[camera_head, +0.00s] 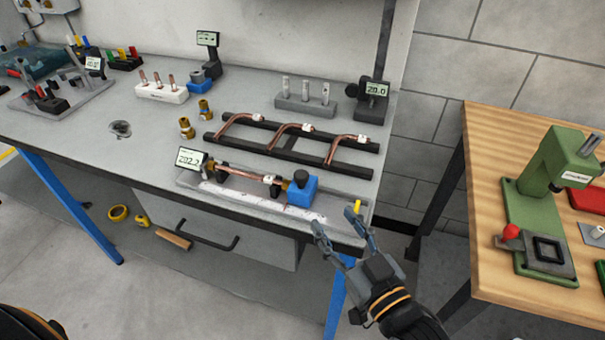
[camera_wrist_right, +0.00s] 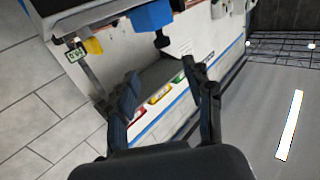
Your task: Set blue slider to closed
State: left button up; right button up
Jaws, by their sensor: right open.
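The blue slider (camera_head: 301,189), a block with a black knob on top, sits right of the middle on a long grey fixture (camera_head: 340,214) near the bench's front edge. A straight copper tube (camera_head: 243,175) with a white tag lies in the fixture to its left. Whether the slider touches the tube's end I cannot tell. My right gripper (camera_head: 339,222) is open and empty, in front of the fixture's right end, apart from the slider. In the right wrist view, a blue block with a black knob (camera_wrist_right: 152,15), likely the slider, shows beyond the open fingers (camera_wrist_right: 165,88). My left gripper is out of view.
A black rack (camera_head: 290,155) with several bent copper tubes stands behind the fixture. A yellow part (camera_head: 357,207) is at the fixture's right end. A display reading 202.2 (camera_head: 190,158) stands at its left. A wooden table (camera_head: 480,190) with a green press (camera_head: 540,200) is at the right.

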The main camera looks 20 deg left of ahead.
aim_at(305, 179)
jog(key=x, duration=0.4)
jog(key=p+x, duration=0.1)
jog(key=x, duration=0.9)
jog(key=shift+s+r, duration=0.1)
jog(key=shift+r, duration=0.15)
grip_shut()
jog(key=shift+p, duration=0.4)
